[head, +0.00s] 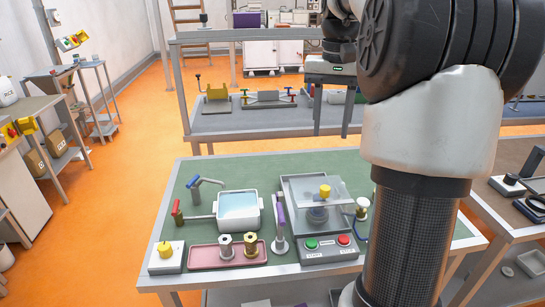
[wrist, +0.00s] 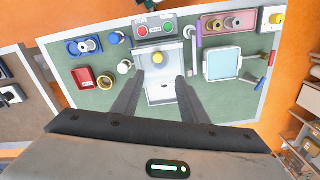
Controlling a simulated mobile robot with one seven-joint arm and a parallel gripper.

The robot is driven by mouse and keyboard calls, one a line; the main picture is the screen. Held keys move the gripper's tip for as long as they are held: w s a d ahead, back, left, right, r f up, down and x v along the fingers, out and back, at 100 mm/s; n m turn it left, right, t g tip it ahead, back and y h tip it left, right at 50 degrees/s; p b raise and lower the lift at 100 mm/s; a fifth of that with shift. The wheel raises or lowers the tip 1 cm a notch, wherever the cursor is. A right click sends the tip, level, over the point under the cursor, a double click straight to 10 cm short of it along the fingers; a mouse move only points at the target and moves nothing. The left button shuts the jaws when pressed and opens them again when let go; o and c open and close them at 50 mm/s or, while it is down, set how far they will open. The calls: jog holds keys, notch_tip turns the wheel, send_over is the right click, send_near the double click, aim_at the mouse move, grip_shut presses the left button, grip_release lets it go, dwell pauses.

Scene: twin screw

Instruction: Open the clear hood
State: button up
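The clear hood (head: 340,210) is a see-through cover on a grey machine (head: 330,257) on the green bench. It appears to be down over a dark round part that shows through it. A yellow knob (head: 325,191) stands at the hood; I cannot tell exactly how it is attached. The knob also shows in the wrist view (wrist: 158,59), between and beyond my fingertips. My gripper (head: 331,134) is open and empty, high above the back of the bench, behind the machine in the head view. In the wrist view my gripper (wrist: 159,78) has its fingers wide apart.
Green (head: 311,244) and red (head: 344,240) buttons are on the machine's front. A grey shelf rack (head: 250,123) stands behind the bench.

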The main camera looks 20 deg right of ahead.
aim_at(325, 188)
jog(key=f+b, duration=0.1)
jog(key=f, duration=1)
jog(key=f+b, duration=0.1)
jog(key=f, duration=0.5)
jog(key=shift+d+f+b, duration=0.2)
jog(key=shift+d+b, duration=0.15)
grip_shut()
